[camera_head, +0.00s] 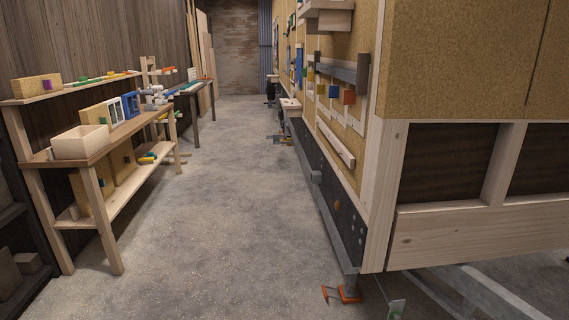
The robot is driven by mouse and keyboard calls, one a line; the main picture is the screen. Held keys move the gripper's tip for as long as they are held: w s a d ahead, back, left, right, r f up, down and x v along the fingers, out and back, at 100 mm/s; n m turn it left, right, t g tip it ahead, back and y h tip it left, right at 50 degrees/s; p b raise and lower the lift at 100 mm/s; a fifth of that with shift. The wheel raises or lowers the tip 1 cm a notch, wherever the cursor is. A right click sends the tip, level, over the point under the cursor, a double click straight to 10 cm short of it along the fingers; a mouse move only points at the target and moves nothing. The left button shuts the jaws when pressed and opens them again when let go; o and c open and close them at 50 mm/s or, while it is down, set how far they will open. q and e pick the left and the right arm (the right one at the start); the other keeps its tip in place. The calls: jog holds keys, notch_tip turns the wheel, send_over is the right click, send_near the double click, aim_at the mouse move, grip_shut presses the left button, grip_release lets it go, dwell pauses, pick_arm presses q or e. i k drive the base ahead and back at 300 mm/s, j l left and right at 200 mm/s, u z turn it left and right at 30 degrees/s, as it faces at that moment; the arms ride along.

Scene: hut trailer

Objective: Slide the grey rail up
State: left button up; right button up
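A grey rail (340,72) runs lengthwise on the tan side wall of the trailer hut (382,150), at the upper right of the head view. Small coloured blocks sit just below it, among them an orange one (349,97) and a blue one (333,91). A second long grey bar (331,218) runs low along the trailer's bottom edge, beside a dark perforated panel (335,190). I cannot tell from this view how either is mounted.
An orange-footed support (349,294) stands on the floor near the trailer's corner. The concrete aisle (225,180) between is clear.

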aim_at(349, 76)
jog(key=i+z, duration=0.25)
jog(key=i, duration=0.2)
jog(key=i+j+z, duration=0.2)
jog(key=i, duration=0.2)
jog(key=i+j+u, duration=0.1)
jog(key=i+j, duration=0.15)
jog(key=i, duration=0.4)
jog(key=i+j+u, duration=0.1)
jog(key=i+j, duration=0.15)
jog(key=i, duration=0.4)
jog(key=i+j, duration=0.15)
jog(key=i, duration=0.55)
jog(key=i+j+u, duration=0.15)
jog(key=i, duration=0.5)
